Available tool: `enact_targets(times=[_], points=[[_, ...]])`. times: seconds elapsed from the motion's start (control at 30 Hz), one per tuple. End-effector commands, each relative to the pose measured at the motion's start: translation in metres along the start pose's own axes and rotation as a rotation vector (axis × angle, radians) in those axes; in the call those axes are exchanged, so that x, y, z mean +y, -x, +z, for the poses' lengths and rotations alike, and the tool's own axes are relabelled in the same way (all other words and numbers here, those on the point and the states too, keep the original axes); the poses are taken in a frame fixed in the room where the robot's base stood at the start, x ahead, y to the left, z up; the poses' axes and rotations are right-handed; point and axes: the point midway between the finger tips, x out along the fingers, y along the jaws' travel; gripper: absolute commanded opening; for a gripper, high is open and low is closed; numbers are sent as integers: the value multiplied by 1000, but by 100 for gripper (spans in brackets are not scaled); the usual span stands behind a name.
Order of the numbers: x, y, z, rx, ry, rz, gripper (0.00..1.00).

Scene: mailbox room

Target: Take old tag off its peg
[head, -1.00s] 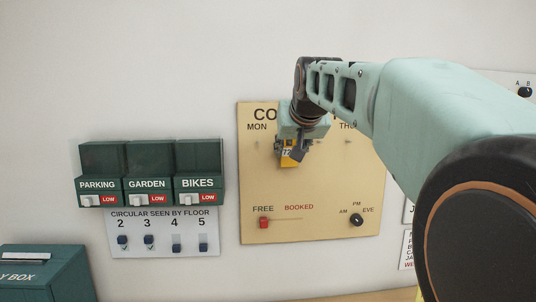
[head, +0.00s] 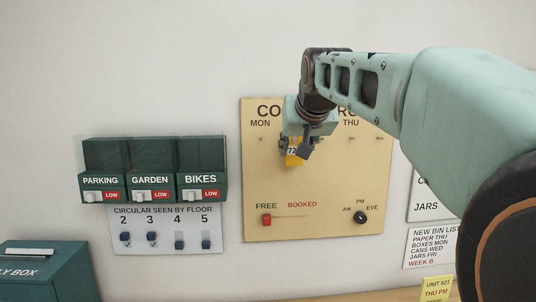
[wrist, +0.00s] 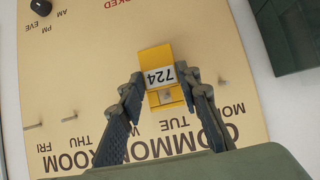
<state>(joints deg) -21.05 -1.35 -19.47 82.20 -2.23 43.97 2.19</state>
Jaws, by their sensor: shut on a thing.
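The yellow tag (head: 293,159), marked 724, is at the upper middle of the tan Common Room board (head: 330,185), under the day names. It also shows in the wrist view (wrist: 157,60), upside down. My gripper (wrist: 165,92) is shut on the tag, with one dark finger at each side of it; it also shows in the head view (head: 297,148). A grey spot shows on the tag between the fingers; I cannot tell if it is the peg end. I cannot tell whether the tag is still on its peg.
Bare pegs (wrist: 70,117) stand on the board beside the tag. Lower on the board are a red slider (head: 266,219) and a black knob (head: 360,217). Green boxes (head: 152,170) and a switch panel (head: 165,228) are to the left, notices (head: 432,247) to the right.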

Motion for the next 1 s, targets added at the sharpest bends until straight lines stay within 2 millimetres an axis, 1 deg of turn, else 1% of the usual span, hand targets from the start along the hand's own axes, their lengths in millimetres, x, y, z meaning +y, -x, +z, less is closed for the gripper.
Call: enact_targets(times=[0.47,1.0], points=[[0,11,9,2,1,-1,10],[-1,49,33,7,1,-2,10]])
